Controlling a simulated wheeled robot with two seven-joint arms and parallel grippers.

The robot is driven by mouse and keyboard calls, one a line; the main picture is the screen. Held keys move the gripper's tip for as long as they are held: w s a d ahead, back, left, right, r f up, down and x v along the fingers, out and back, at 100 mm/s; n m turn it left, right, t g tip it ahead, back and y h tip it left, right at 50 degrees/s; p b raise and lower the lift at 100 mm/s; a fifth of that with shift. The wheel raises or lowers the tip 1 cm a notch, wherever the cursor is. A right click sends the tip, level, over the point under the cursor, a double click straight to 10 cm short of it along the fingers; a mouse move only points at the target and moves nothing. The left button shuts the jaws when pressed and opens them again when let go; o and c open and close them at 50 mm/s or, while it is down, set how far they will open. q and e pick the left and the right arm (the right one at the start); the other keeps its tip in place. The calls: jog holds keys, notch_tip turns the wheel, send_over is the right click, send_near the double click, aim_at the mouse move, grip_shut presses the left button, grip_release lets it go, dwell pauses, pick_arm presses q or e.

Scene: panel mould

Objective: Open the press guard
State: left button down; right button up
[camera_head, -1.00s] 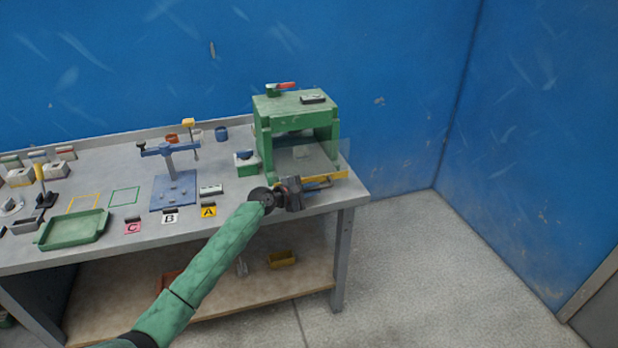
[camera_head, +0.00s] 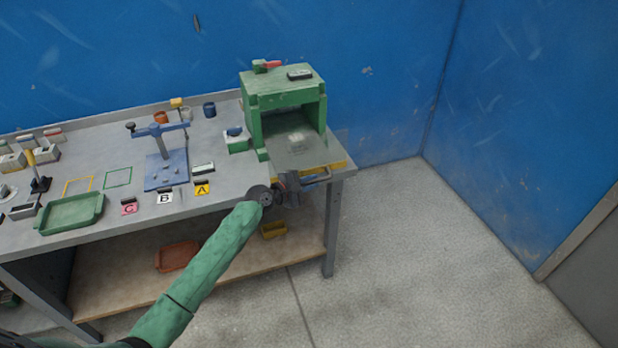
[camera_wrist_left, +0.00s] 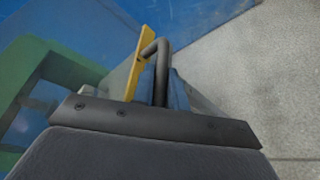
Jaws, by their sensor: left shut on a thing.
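The green press (camera_head: 284,95) stands at the right end of the bench. Its guard is a see-through panel (camera_head: 300,148) at the press front with a yellow bar (camera_head: 336,167) along its near edge. A dark bent handle (camera_wrist_left: 155,50) stands off the yellow bar, which also shows in the left wrist view (camera_wrist_left: 134,70). My left gripper (camera_head: 297,183) is at the bench's front edge, shut on the handle, its fingers (camera_wrist_left: 162,88) partly hidden behind the wrist plate. My right gripper is in neither view.
Left of the press stand a blue fixture (camera_head: 167,160), lettered tags (camera_head: 202,189) and a green tray (camera_head: 70,213). A red-handled part (camera_head: 267,65) sits on the press top. The floor (camera_head: 410,230) right of the bench is clear.

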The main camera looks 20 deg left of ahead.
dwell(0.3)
pick_arm(q)
jog(key=c, duration=1.4)
grip_release()
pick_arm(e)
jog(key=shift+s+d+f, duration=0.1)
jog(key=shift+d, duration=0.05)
